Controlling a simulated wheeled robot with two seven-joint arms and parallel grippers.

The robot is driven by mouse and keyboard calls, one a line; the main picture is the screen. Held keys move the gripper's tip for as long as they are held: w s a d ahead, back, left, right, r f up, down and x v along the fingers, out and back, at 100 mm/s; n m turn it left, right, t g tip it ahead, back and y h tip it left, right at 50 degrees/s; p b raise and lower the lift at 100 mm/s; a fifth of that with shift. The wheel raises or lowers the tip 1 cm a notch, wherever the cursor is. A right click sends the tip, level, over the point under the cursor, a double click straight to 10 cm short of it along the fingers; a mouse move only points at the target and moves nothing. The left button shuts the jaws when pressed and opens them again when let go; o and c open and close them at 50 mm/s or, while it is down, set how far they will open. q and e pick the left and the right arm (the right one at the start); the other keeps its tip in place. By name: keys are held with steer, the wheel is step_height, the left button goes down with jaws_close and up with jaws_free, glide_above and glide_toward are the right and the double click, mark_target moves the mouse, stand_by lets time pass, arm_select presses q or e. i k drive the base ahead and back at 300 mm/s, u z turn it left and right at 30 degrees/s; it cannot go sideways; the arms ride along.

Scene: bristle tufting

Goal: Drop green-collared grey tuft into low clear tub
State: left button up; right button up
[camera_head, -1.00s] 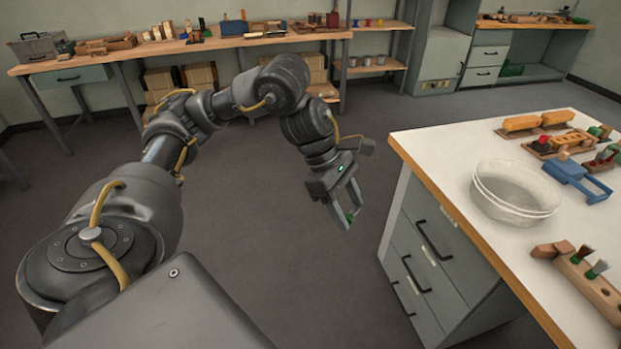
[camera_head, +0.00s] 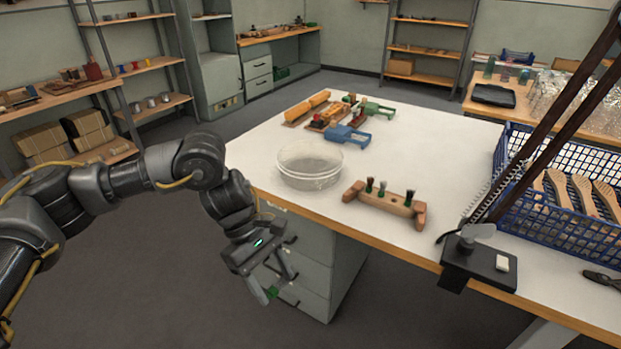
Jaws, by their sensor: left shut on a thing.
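The low clear tub (camera_head: 310,174) stands on the white table near its left edge, and I see nothing inside it. My left gripper (camera_head: 278,288) is outside the table's front-left edge, in front of the grey drawers and lower in the picture than the tub. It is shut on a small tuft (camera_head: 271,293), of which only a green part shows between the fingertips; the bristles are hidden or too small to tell. My right gripper is not in view.
A wooden rack (camera_head: 385,203) with dark, green-collared tufts stands right of the tub. A blue tool (camera_head: 346,137) lies behind it. A black stand (camera_head: 479,262) and a blue crate (camera_head: 556,222) with wooden brush bodies are further right.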

mark_target(305, 172)
steer(key=z, duration=0.05)
steer(key=k, duration=0.35)
steer(key=u, duration=0.6)
steer(key=i, duration=0.75)
steer(key=z, duration=0.5)
steer(key=i, duration=0.55)
steer(key=z, duration=0.7)
